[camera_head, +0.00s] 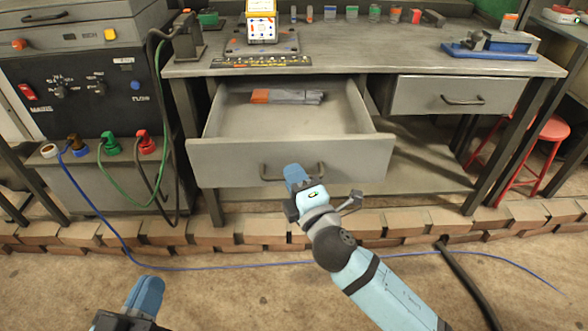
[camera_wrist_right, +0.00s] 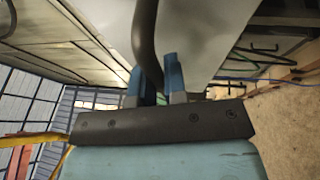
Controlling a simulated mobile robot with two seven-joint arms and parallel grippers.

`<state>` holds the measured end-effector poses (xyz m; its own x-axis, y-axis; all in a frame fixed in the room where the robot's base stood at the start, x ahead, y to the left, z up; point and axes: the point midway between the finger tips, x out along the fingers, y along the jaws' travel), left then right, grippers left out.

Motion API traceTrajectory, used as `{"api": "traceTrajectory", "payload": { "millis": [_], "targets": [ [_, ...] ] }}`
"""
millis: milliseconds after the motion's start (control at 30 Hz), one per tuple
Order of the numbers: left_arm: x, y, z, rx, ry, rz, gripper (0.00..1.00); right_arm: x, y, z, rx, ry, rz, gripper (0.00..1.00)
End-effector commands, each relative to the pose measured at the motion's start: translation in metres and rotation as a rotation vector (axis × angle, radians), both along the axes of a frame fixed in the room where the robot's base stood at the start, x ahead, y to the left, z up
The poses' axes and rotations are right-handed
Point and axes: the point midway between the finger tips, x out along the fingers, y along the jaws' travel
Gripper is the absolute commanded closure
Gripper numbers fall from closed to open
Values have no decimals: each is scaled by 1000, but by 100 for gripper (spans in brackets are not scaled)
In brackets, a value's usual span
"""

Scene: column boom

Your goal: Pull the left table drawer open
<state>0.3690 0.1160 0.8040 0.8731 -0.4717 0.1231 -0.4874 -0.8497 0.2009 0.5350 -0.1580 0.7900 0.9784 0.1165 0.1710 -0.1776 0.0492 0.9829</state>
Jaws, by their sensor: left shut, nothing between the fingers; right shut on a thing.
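The left table drawer (camera_head: 225,160) stands pulled out from under the workbench, its inside showing. Its dark bar handle (camera_head: 268,178) is on the front panel. My right gripper (camera_head: 297,176) is at this handle, shut on it. In the right wrist view, the handle (camera_wrist_right: 146,40) runs between the blue fingers (camera_wrist_right: 158,82). A grey tool with an orange end (camera_head: 288,96) lies in the back of the drawer. My left gripper (camera_head: 148,292) is shut and empty, low at the left over the floor, away from the drawer.
The right drawer (camera_head: 455,95) is closed. A machine with cables (camera_head: 85,80) stands left of the bench, and a blue cable (camera_head: 215,268) crosses the floor. A low brick edging (camera_head: 190,235) runs along the bench front. A red stool (camera_head: 550,130) is at right.

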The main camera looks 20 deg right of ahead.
Motion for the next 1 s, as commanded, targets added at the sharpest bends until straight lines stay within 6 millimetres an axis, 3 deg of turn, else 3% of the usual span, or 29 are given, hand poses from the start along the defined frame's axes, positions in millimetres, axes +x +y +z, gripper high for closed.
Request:
{"api": "traceTrajectory", "payload": {
  "millis": [400,433,500,1000],
  "targets": [
    [-1,1,5,-4,-8,1,100,-2,1,0,0,1,0,100],
    [-1,1,5,-4,-8,1,100,-2,1,0,0,1,0,80],
    [-1,1,5,-4,-8,1,100,-2,1,0,0,1,1,64],
    [0,1,2,0,-4,1,100,2,-2,-1,0,0,2,64]
  ]
}}
